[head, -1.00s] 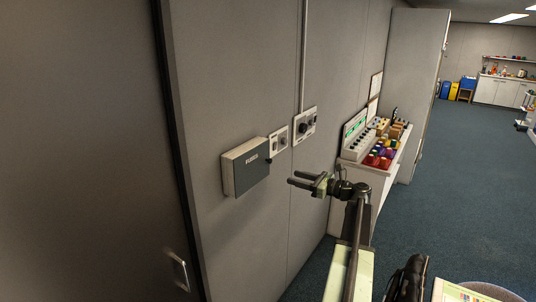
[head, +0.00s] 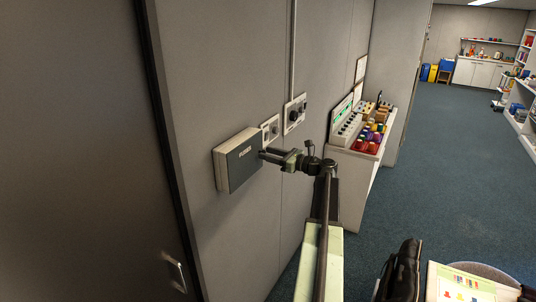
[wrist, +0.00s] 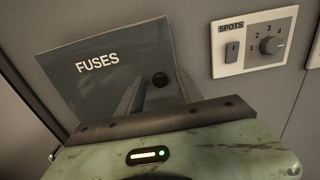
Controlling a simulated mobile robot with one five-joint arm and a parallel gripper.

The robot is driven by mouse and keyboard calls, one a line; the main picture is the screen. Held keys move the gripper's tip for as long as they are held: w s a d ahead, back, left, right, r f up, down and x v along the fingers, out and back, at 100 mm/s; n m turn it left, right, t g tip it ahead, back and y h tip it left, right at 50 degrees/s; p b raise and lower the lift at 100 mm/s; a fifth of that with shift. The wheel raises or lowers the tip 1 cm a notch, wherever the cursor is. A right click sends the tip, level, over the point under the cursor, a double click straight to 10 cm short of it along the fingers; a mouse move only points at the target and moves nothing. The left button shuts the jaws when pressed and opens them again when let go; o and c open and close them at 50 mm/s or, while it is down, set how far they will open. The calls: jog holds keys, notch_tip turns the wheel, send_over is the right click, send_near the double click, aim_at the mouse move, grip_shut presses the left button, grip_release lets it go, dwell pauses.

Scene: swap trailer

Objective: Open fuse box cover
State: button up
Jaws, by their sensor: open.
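The fuse box (head: 222,171) is a grey box on the wall in the head view. Its dark grey cover (head: 243,161), lettered FUSES, looks shut. The cover (wrist: 97,64) fills the upper left of the wrist view, with a round black knob (wrist: 160,80) near its right side. My gripper (head: 264,155) is open at the cover's right edge. In the wrist view its two fingers lie on either side of the knob, apart from each other. I cannot tell whether they touch the knob or the cover.
A SPOTS switch panel (wrist: 255,42) is on the wall right of the fuse box, with another dial panel (head: 294,114) beyond it. A white cabinet (head: 350,178) with colourful items stands farther right. A door handle (head: 174,272) is at lower left. The blue floor (head: 440,180) is open to the right.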

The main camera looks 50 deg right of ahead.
jog(key=shift+w+a, duration=0.15)
jog(key=shift+w, duration=0.3)
grip_shut()
dwell(1.1)
